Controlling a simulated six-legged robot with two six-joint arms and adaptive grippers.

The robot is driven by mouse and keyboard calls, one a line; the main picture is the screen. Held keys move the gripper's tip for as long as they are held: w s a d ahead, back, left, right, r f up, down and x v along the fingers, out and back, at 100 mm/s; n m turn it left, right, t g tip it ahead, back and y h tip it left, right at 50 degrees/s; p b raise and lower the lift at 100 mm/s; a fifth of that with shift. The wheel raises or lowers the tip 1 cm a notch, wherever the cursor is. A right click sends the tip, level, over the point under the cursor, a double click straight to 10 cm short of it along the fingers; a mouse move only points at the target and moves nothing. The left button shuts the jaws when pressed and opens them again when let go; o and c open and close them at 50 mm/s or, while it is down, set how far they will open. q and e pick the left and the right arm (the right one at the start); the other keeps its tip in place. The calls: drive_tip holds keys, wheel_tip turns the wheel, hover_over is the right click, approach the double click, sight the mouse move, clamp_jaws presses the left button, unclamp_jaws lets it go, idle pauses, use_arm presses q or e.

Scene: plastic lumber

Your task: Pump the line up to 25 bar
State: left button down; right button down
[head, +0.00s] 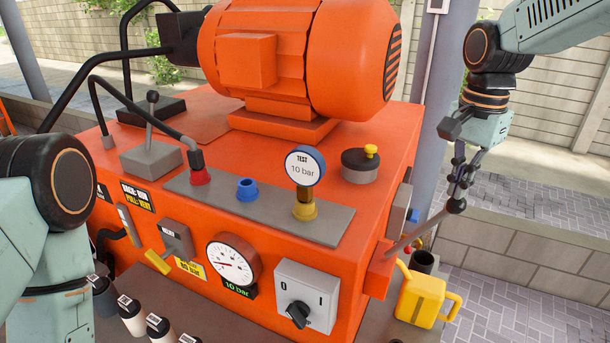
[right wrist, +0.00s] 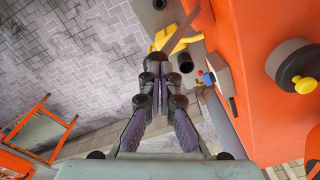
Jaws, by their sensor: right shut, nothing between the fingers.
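An orange pump unit (head: 350,225) carries a grey hand lever (head: 412,237) on its right side, tipped with a black ball knob (head: 456,206). My right gripper (head: 459,188) is shut with nothing between its fingers, its tips right at the knob. In the right wrist view the lever (right wrist: 183,30) runs up from just beyond the fingertips; I cannot tell whether they touch the knob. A round line gauge (head: 232,263) has a green 10 bar label (head: 237,292) below. A blue-rimmed test gauge (head: 305,166) is marked 10 bar. My left arm shows at left; its gripper is hidden.
A yellow can (head: 420,298) and a dark cup (head: 424,262) stand below the lever. A grey rotary switch (head: 305,297) is on the front panel. Several bottles (head: 132,317) stand at front left. Open paving (head: 500,300) lies to the right.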

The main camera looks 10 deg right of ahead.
sight(465, 201)
drive_tip(key=shift+f, duration=0.3)
drive_tip(key=shift+s+d+f, duration=0.1)
drive_tip(key=shift+s+f, duration=0.4)
drive_tip(key=shift+f, duration=0.1)
drive_tip(key=shift+s+d+f, duration=0.15)
drive_tip(key=shift+d+f, duration=0.3)
drive_tip(key=shift+f, duration=0.05)
drive_tip(key=shift+s+f, duration=0.1)
drive_tip(key=shift+w+a, duration=0.35)
drive_tip(key=shift+w, duration=0.4)
drive_tip(key=shift+s+d+f, duration=0.4)
drive_tip(key=shift+s+d, duration=0.05)
drive_tip(key=shift+d, duration=0.2)
drive_tip(key=shift+s+d+f, duration=0.4)
drive_tip(key=shift+s+d, duration=0.05)
drive_tip(key=shift+d, duration=0.15)
drive_tip(key=shift+a+f, duration=0.1)
